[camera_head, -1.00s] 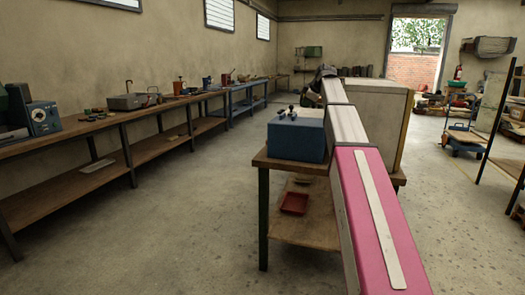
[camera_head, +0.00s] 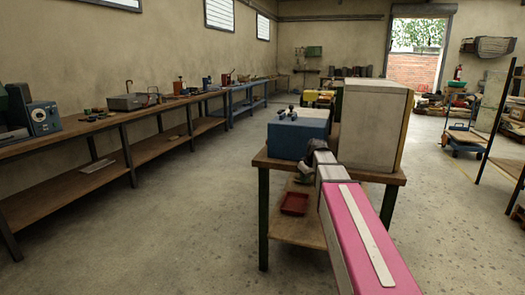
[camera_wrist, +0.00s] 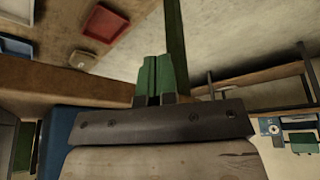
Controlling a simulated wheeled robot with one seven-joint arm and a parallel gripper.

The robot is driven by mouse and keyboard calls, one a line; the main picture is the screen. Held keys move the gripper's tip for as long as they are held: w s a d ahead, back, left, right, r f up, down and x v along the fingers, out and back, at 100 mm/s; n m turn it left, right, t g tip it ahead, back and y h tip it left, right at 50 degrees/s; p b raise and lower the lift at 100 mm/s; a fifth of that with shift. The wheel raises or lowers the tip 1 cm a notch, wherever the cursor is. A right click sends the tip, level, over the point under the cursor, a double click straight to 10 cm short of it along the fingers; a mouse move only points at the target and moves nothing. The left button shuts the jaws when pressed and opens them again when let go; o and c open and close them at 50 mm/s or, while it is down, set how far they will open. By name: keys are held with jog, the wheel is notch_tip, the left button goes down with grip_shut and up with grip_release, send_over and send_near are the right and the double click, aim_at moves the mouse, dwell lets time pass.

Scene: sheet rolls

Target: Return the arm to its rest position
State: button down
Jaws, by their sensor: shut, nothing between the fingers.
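My arm reaches forward, with its pink and pale links running from the bottom of the head view to the wooden table. My gripper (camera_head: 302,175) is at the table's front edge, just right of and below the blue box; its fingers are small and dark there. In the wrist view, the two green fingers (camera_wrist: 153,76) are together, with nothing held between them.
The wooden table (camera_head: 388,178) carries the blue box (camera_head: 297,139) and a large pale cabinet (camera_head: 372,122). A red tray (camera_head: 294,204) lies on its lower shelf. A long workbench (camera_head: 95,132) lines the left wall. The floor between is clear.

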jog(key=s+f+m+g+h, duration=0.2)
jog(key=s+f+m, duration=0.5)
jog(key=s+f, duration=1.5)
jog(key=s+g, duration=0.1)
jog(key=s, duration=0.2)
jog(key=shift+f+g, duration=0.2)
jog(key=shift+g, duration=0.1)
